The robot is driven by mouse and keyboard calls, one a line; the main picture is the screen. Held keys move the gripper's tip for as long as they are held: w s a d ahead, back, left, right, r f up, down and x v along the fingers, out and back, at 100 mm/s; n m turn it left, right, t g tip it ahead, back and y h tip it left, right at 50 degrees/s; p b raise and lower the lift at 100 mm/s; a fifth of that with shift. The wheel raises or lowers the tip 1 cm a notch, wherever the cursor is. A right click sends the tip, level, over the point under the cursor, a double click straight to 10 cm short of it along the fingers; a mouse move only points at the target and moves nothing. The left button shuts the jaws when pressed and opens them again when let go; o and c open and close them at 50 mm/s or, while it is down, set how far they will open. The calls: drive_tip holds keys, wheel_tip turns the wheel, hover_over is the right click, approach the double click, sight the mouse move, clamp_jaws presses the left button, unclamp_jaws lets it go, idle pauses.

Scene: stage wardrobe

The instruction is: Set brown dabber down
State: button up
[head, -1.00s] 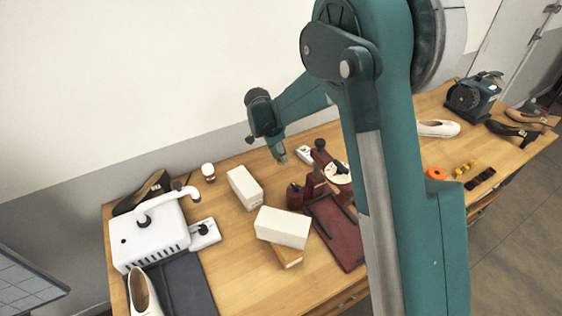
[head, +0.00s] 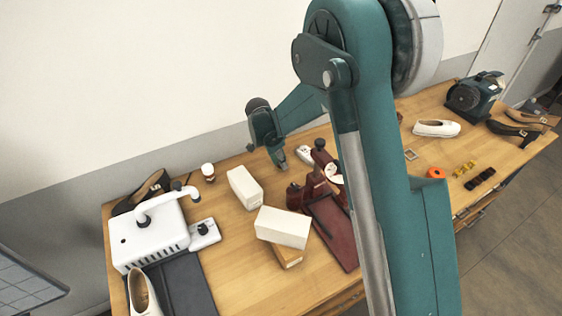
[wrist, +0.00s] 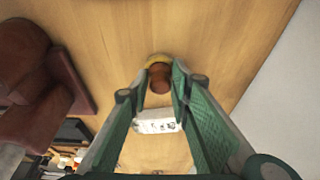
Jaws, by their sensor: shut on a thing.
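The brown dabber (wrist: 159,79), a small brown cylinder with a yellowish part at its far end, is between my gripper's (wrist: 160,82) green fingertips in the wrist view. The fingers are shut on it. Bare wooden tabletop lies behind it; I cannot tell whether the dabber touches the wood. In the head view my gripper (head: 281,164) points down over the back of the table, left of the dark red machine. The dabber cannot be made out in the head view.
The dark red machine (head: 318,182) stands close to the right of my gripper. A small white item (head: 304,153) lies behind it. White boxes (head: 244,187) (head: 283,227) stand nearer the front left. A small white-capped jar (head: 208,172) is at the left. Bare wood (head: 235,240) shows between.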

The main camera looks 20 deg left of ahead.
drive_tip(key=o, duration=0.8)
drive_tip(key=shift+f, duration=0.1)
drive_tip(key=shift+c, duration=0.2)
drive_tip(key=shift+r, duration=0.2)
drive_tip(key=v, duration=1.2)
drive_tip(key=shift+p, duration=0.35)
